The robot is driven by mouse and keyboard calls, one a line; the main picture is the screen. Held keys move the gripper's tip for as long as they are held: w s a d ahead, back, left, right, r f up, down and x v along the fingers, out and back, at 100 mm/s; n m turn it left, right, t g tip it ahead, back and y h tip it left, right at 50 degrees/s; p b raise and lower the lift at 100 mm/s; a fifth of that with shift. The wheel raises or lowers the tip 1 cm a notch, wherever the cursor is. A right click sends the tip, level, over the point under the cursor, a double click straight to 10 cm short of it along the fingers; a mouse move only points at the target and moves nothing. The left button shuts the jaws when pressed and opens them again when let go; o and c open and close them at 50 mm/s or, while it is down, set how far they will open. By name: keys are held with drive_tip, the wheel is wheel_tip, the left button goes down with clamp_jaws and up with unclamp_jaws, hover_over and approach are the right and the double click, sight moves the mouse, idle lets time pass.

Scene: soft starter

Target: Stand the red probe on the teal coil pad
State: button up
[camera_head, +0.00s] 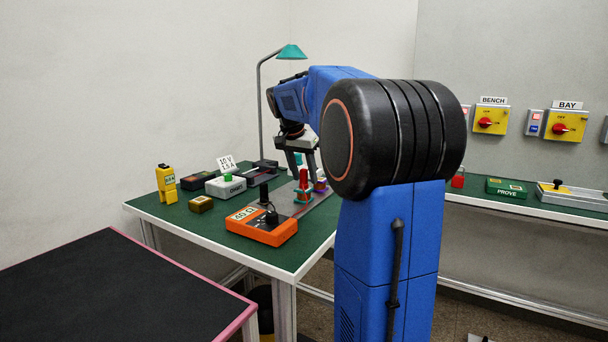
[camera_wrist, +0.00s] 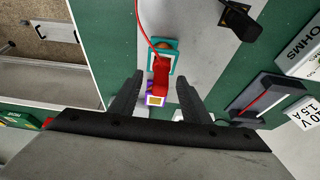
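My gripper (camera_head: 302,172) is above and around the probe's top. In the wrist view my gripper (camera_wrist: 158,90) has its fingers apart, with clear gaps on both sides of the probe.
A purple pad (camera_wrist: 154,100) lies close beside the teal one. An orange meter (camera_head: 262,228) with black knobs stands nearer. The table's front left corner is clear.

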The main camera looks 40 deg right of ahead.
drive_tip(key=v, duration=1.7)
drive_tip(key=shift+r, duration=0.2)
drive_tip(key=shift+s, duration=0.15)
